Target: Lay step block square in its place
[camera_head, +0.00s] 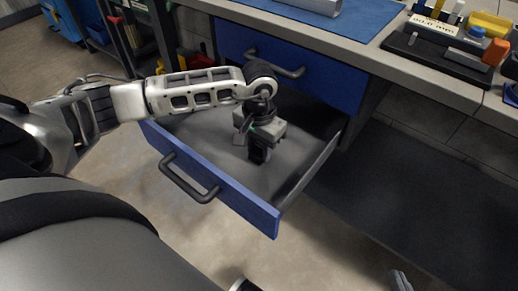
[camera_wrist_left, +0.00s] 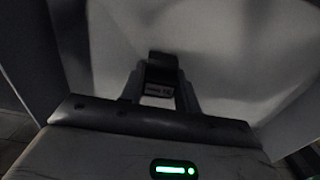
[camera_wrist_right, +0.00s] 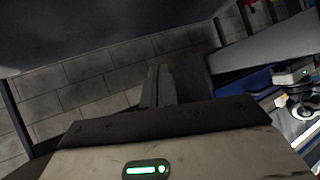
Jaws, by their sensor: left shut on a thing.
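My left gripper (camera_head: 259,146) points down inside the open blue drawer (camera_head: 222,188). In the left wrist view its fingers (camera_wrist_left: 160,92) are shut on a dark block (camera_wrist_left: 163,68) with a small pale label, which I take to be the step block. The block is low over the grey drawer floor; I cannot tell whether it touches. Its far side is in shadow, and any step in its shape is hidden. My right gripper (camera_wrist_right: 168,84) is away from the drawer, its two fingers close together with nothing seen between them.
The workbench (camera_head: 436,88) stands behind the drawer. On it are a blue mat (camera_head: 358,18) with a grey metal piece (camera_head: 318,5) and a black tray (camera_head: 440,52) with coloured parts.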

